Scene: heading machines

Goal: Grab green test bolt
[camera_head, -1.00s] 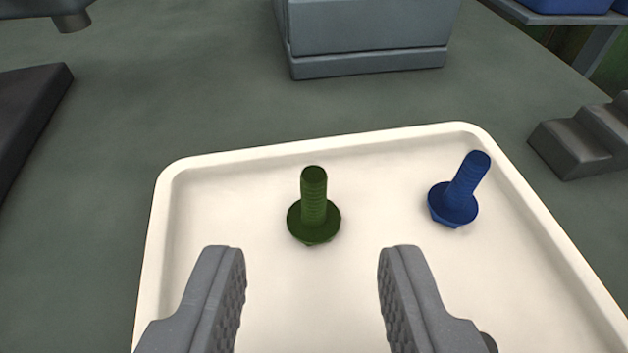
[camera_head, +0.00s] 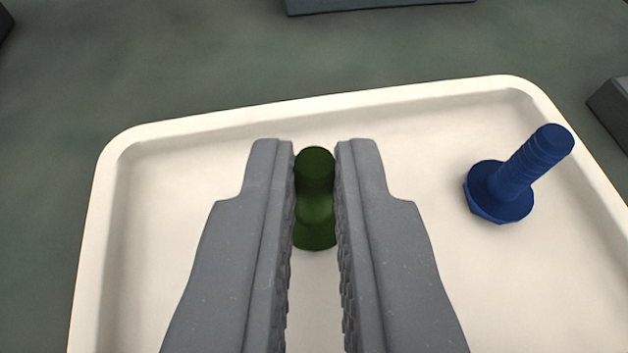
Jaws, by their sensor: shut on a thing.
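The green test bolt (camera_head: 315,205) stands upright, head down, in the white tray (camera_head: 120,215). My gripper (camera_head: 315,165) is shut on it, with one ridged finger against each side of the shank. The fingers hide the sides of the bolt's wide head. I cannot tell whether the head still touches the tray floor.
A blue bolt (camera_head: 515,178) stands in the same tray to the right, apart from my gripper. The tray has a low raised rim. Grey blocks show at the top edge (camera_head: 380,4) and right edge (camera_head: 612,108). The tray floor between the bolts is clear.

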